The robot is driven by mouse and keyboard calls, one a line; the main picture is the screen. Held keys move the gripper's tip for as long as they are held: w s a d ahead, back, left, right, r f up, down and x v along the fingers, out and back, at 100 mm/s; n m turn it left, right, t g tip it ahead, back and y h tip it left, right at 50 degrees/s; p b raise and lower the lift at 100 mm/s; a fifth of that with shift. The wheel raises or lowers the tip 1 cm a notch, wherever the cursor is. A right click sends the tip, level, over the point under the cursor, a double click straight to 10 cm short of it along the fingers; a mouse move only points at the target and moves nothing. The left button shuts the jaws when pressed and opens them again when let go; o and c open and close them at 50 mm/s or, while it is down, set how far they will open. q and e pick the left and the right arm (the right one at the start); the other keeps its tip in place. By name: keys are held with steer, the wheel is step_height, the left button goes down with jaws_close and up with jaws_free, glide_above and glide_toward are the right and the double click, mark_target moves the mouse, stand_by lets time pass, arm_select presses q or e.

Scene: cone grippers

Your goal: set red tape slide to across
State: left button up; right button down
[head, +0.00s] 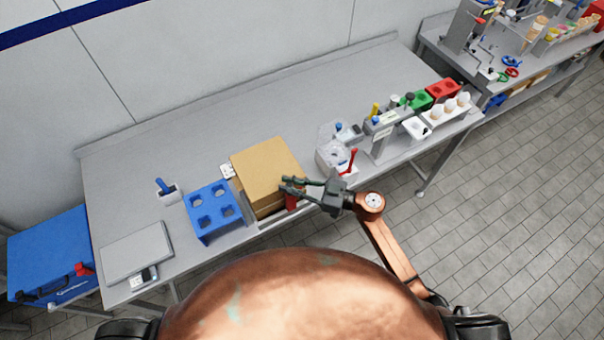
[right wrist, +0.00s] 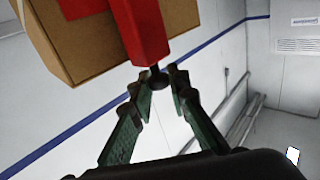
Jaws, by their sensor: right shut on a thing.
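The red tape slide (head: 291,203) shows at the front right side of the brown cardboard box (head: 268,168). In the right wrist view it is a red bar (right wrist: 146,35) lying against the box (right wrist: 183,14), with a small dark knob (right wrist: 154,78) at its near end. My right gripper (head: 286,186) reaches in from the right at the box's front right corner. In the right wrist view its fingertips (right wrist: 156,80) close around the knob. How far the slide sits across the box is hard to tell. My left gripper is out of view.
A blue rack with holes (head: 213,211) stands left of the box, with a scale (head: 137,252) farther left. A small red-handled lever (head: 352,160) and clear tubs (head: 331,154) stand right of my gripper. The table's back half is clear.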

steer(key=s+a+p, duration=0.5)
steer(key=a, duration=0.4)
steer(key=shift+s+a, duration=0.15)
steer(key=shift+a, duration=0.15)
steer(key=c, duration=1.8)
jaws_free()
steer(key=shift+a, duration=0.1)
steer(key=shift+c, duration=0.2)
steer(key=v, duration=1.2)
